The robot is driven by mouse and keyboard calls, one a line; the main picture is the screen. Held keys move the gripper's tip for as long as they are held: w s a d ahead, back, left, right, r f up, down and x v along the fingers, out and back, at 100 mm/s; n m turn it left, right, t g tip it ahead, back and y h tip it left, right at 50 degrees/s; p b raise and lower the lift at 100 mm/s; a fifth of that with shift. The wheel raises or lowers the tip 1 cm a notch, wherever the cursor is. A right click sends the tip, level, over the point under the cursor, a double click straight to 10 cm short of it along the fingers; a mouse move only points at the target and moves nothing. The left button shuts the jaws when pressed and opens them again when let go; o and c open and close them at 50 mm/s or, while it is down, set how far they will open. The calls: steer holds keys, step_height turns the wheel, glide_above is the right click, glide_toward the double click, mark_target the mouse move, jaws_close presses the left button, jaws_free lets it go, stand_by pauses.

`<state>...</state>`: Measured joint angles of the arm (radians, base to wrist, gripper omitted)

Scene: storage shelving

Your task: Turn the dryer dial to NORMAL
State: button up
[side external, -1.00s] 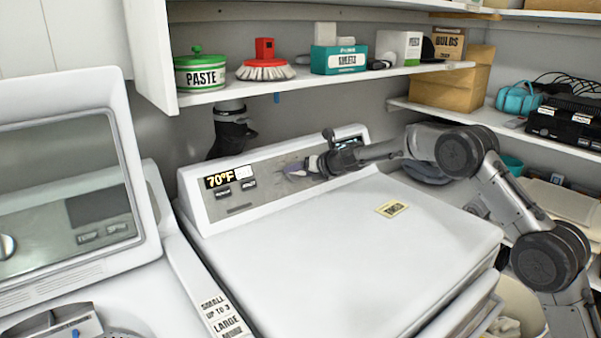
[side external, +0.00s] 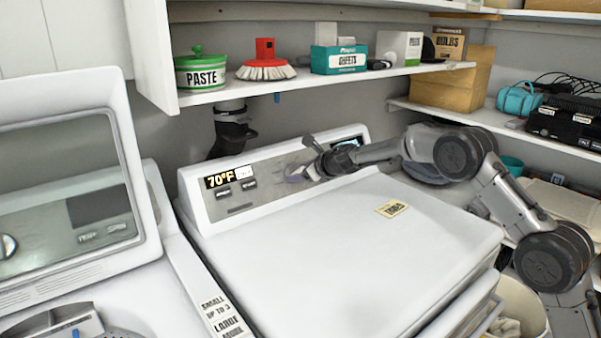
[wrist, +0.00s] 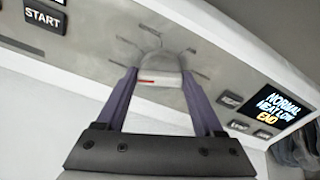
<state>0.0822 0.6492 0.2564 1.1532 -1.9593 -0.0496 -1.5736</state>
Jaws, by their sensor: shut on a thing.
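The dryer (side external: 340,245) stands at the centre, with a grey control panel along its back. In the wrist view, the dial (wrist: 158,72) is a pale silver knob with a red mark at its near edge. Dark tick marks fan out around it, with labels too small to read. My gripper (wrist: 160,76) has one purple finger on each side of the dial and is shut on it. In the side view, my gripper (side external: 301,173) reaches the panel from the right and mostly hides the dial.
A panel screen (wrist: 280,106) reads NORMAL, HEAT LOW, END. A START button (wrist: 43,16) is at the upper left. A shelf (side external: 330,80) with a paste tub, brush and boxes hangs above the dryer. An open-lidded washer (side external: 85,270) stands left. The dryer top is clear except for a label.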

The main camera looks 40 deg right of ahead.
steer(key=shift+n, duration=0.4)
steer(key=o, duration=1.3)
steer(key=shift+o, duration=0.2)
steer(key=v, duration=1.3)
steer(key=shift+s+r, duration=0.15)
steer(key=shift+s, duration=0.2)
